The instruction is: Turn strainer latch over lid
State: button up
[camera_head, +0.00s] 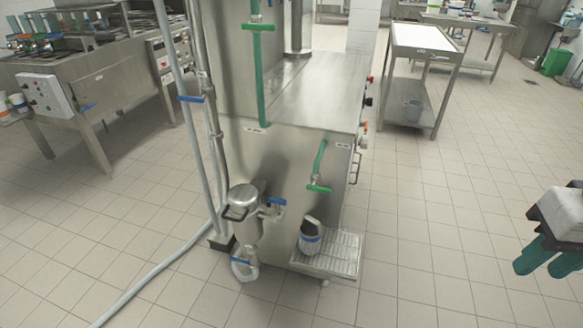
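The strainer (246,232) is a steel canister low on the left front of the steel machine. Its round lid (243,193) sits on top. A dark latch loop (235,213) shows at the lid's left front edge; it does not appear to lie across the lid's top. My gripper (549,263), with teal fingers, is at the right edge of the picture, far from the strainer. Its fingers look apart with nothing between them, though the right one is partly cut off by the frame.
A blue-handled valve (277,202) sits right of the strainer. A grey hose (150,275) crosses the floor at left. The tiled floor between my gripper and the machine is clear.

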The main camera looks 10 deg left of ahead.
aim_at(278, 202)
jog(key=k, duration=1.15)
jog(key=u, duration=1.1)
jog(key=i, duration=1.5)
jog(key=z, duration=0.75)
